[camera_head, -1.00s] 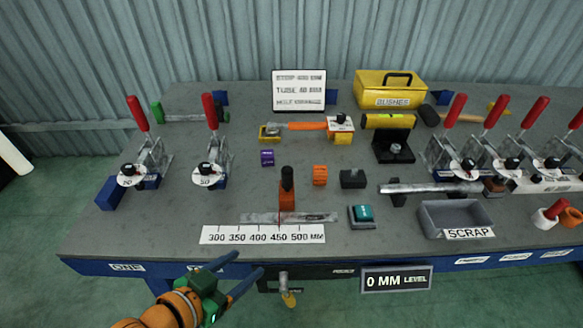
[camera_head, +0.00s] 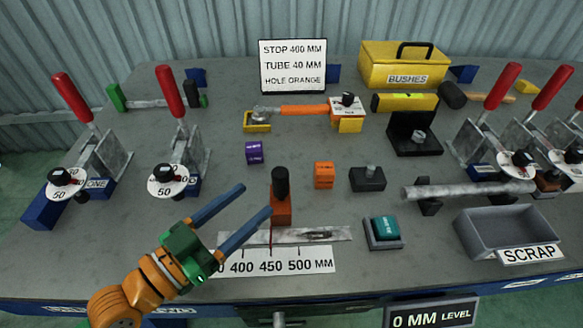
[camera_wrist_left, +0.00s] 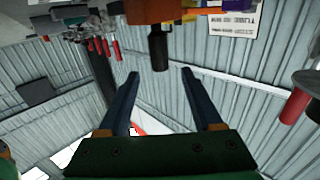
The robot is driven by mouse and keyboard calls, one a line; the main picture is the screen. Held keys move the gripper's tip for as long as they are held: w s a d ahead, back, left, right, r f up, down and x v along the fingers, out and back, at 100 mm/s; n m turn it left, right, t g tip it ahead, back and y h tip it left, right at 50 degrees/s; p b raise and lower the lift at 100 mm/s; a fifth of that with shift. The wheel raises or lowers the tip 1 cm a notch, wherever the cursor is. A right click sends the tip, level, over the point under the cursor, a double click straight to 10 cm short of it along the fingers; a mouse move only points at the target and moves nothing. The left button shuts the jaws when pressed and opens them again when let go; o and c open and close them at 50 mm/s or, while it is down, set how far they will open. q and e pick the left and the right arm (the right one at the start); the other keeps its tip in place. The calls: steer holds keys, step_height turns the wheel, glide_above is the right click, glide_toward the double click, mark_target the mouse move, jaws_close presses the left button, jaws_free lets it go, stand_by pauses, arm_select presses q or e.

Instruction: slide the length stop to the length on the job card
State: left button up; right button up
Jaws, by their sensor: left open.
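The length stop (camera_head: 281,211) is an orange block with a black upright knob, standing on a flat metal rail (camera_head: 325,235). Its red pointer line meets the white scale (camera_head: 290,262) at about 450. The job card (camera_head: 293,65) at the back reads stop 400 mm, tube 40 mm, hole orange. My left gripper (camera_head: 256,199) is open and empty, its fingertips just left of the stop in the head view. In the left wrist view the black knob (camera_wrist_left: 159,52) appears between and just beyond the open fingertips (camera_wrist_left: 160,73). My right gripper is out of view.
Clamps with red handles (camera_head: 172,95) stand at left and right. A teal button (camera_head: 385,229), a scrap tray (camera_head: 500,230) and a tube on supports (camera_head: 465,190) are to the right. An orange ring block (camera_head: 324,175) and a black block (camera_head: 367,178) stand behind the stop.

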mark_target(287, 171)
arm_select(q)
steer(key=shift+b+x, duration=0.65)
steer(key=shift+x, duration=0.55)
steer(key=p+x, duration=0.2)
steer(key=x, duration=0.5)
steer(key=shift+w+d, duration=0.25)
steer(key=shift+d, duration=0.05)
steer(key=shift+w+d, duration=0.45)
jaws_close()
